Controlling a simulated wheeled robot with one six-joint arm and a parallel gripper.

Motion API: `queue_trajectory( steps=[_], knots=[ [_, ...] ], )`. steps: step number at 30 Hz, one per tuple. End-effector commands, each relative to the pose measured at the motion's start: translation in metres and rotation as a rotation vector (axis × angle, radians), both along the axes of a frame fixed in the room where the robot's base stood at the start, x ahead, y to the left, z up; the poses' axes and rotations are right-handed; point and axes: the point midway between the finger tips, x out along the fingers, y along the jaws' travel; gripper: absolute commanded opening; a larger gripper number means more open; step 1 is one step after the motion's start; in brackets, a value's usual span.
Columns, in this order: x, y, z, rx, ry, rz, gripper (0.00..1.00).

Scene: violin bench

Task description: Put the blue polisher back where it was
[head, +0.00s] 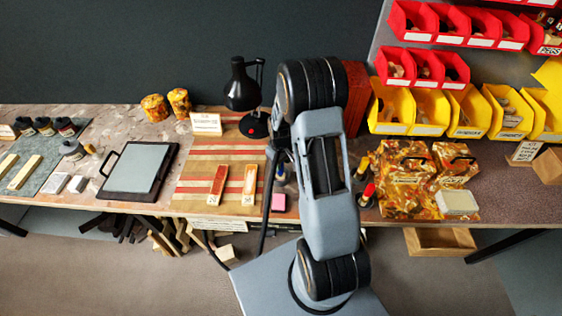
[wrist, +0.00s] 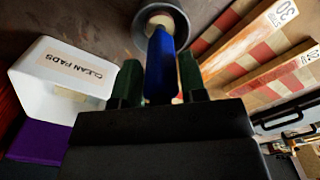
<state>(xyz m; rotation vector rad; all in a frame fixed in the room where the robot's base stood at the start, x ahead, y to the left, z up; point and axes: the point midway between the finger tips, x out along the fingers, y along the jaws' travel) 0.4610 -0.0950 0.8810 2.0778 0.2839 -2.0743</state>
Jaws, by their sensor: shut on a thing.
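In the wrist view the blue polisher (wrist: 160,68) stands between the two green fingers of my gripper (wrist: 158,85), which is shut on it. Its far end overlaps a round grey cup or ring (wrist: 142,42) with a pale middle. I cannot tell whether that end is inside the ring or only in front of it.
In the wrist view a white box labelled CLEAN PADS (wrist: 40,88) is at left, above a purple block (wrist: 38,142). Numbered wooden strips (wrist: 262,40) lie at right. In the head view a black lamp (head: 242,88) and small coloured tools (head: 368,192) flank my arm.

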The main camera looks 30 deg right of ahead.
Motion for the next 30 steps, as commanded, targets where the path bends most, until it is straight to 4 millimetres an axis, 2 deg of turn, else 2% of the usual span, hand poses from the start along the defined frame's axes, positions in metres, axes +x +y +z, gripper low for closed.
queue_trajectory(
  steps=[2,3,10,17,22,30],
  knots=[
    [0.000,0.000,-0.004,0.000,0.000,0.000,0.15],
    [0.000,0.000,-0.003,0.000,0.000,0.000,0.41],
    [0.000,0.000,-0.003,0.000,0.001,0.000,0.63],
    [0.000,0.000,-0.002,0.000,0.001,0.000,0.64],
    [0.000,0.000,0.007,-0.001,-0.001,0.000,0.64],
    [0.001,0.000,0.057,-0.001,-0.004,0.000,0.64]
  ],
)
